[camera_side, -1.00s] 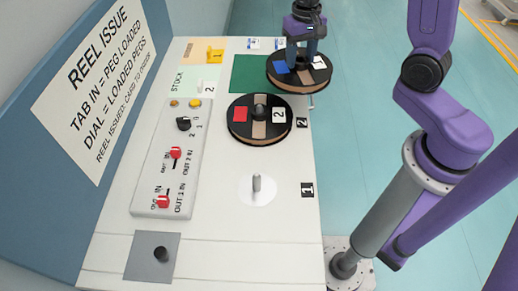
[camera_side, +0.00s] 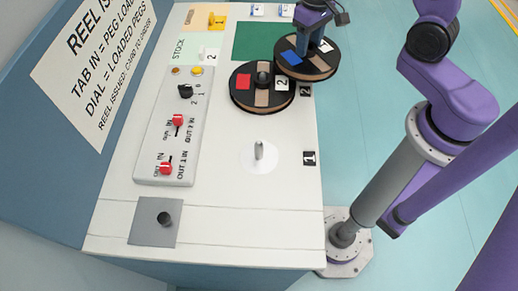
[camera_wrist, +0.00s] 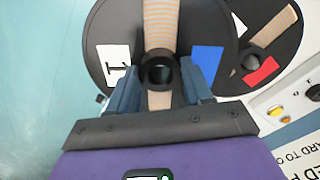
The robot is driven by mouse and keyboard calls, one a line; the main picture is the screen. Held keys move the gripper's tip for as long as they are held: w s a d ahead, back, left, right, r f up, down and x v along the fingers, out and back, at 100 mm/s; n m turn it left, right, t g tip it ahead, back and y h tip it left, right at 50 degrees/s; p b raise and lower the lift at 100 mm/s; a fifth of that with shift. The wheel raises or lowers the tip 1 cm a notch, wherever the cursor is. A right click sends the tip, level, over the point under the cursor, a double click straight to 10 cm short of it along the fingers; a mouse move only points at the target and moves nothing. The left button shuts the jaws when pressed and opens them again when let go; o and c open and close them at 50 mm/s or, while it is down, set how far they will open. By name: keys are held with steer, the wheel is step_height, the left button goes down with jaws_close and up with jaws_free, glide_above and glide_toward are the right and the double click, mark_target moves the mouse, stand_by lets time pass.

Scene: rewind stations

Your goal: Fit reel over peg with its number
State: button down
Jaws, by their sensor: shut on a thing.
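My gripper (camera_side: 308,42) is shut on the hub of a black reel (camera_side: 322,67) with a tan band, a blue label and a white label. In the wrist view, the held reel (camera_wrist: 113,20) shows a "1" on its white label (camera_wrist: 114,64). It is tilted in the side view and held above the bench's right edge. A bare metal peg (camera_side: 259,150) stands on a white disc beside the "1" mark (camera_side: 309,158).
A control panel (camera_side: 152,150) with a dial (camera_side: 186,91), two red tabs and lamps lies left of the pegs. A green mat (camera_side: 250,42) is behind the reels. A grey plate (camera_side: 143,229) with a black knob is at front left. The bench around the bare peg is clear.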

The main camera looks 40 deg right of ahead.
step_height(320, 180, up, 10)
steer(key=n, duration=2)
glide_above(259, 142)
steer(key=shift+f, duration=7.45)
steer(key=shift+f, duration=0.15)
steer(key=shift+c, duration=2.4)
jaws_free()
